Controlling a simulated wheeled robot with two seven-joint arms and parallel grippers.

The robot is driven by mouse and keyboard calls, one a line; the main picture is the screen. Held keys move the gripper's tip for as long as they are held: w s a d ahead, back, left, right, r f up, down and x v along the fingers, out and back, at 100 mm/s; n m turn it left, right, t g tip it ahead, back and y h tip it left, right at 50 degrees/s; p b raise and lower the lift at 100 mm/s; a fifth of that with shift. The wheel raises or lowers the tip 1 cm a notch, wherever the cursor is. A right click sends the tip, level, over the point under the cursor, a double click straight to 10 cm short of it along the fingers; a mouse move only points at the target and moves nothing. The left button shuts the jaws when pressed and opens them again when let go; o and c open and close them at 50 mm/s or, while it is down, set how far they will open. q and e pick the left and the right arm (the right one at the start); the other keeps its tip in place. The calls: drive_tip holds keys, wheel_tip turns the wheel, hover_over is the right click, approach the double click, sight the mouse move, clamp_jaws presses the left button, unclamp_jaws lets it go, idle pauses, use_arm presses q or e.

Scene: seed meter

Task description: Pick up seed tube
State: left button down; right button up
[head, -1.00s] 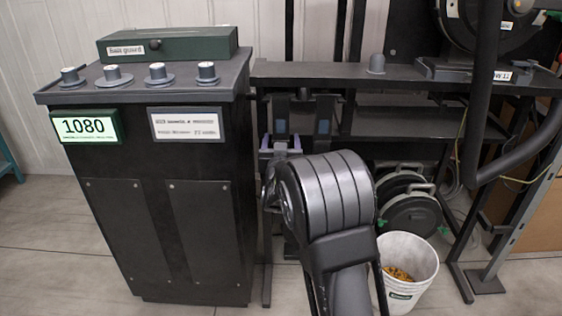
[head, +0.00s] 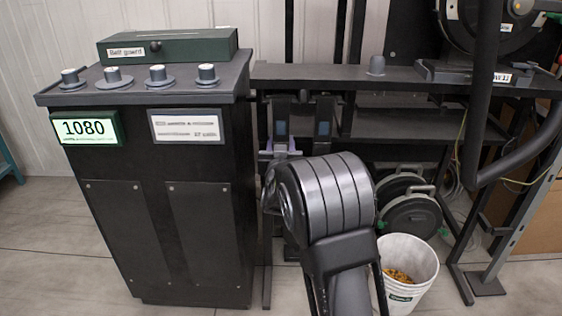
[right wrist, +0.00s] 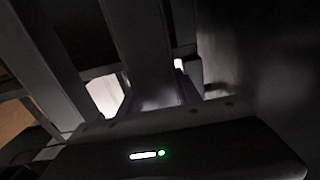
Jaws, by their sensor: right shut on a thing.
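A dark seed tube (head: 281,112) with a small blue patch hangs upright below the black frame, just right of the grey cabinet. My right gripper (head: 280,151) is at its lower part, with pale fingertips on either side, mostly hidden behind my own arm. In the right wrist view, the seed tube (right wrist: 138,45) runs down as a dark bar between the fingers of the right gripper (right wrist: 155,96), which is shut on it. That view is dark, and the contact itself is hard to see. My left gripper is not in view.
A second similar tube (head: 323,115) hangs close on the right. The cabinet (head: 150,215) stands close on the left. Dark round discs (head: 411,214) and a white bucket (head: 416,270) of yellow-orange grains stand low on the right. The bench frame (head: 400,78) runs above.

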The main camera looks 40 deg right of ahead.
clamp_jaws()
drive_tip(key=shift+r, duration=0.1)
drive_tip(key=shift+r+p, duration=0.65)
drive_tip(key=shift+r, duration=0.15)
drive_tip(key=p+v, duration=0.5)
drive_tip(key=v, duration=1.3)
drive_tip(key=shift+f, duration=0.15)
drive_tip(key=shift+w+r, duration=0.1)
drive_tip(key=shift+r, duration=0.1)
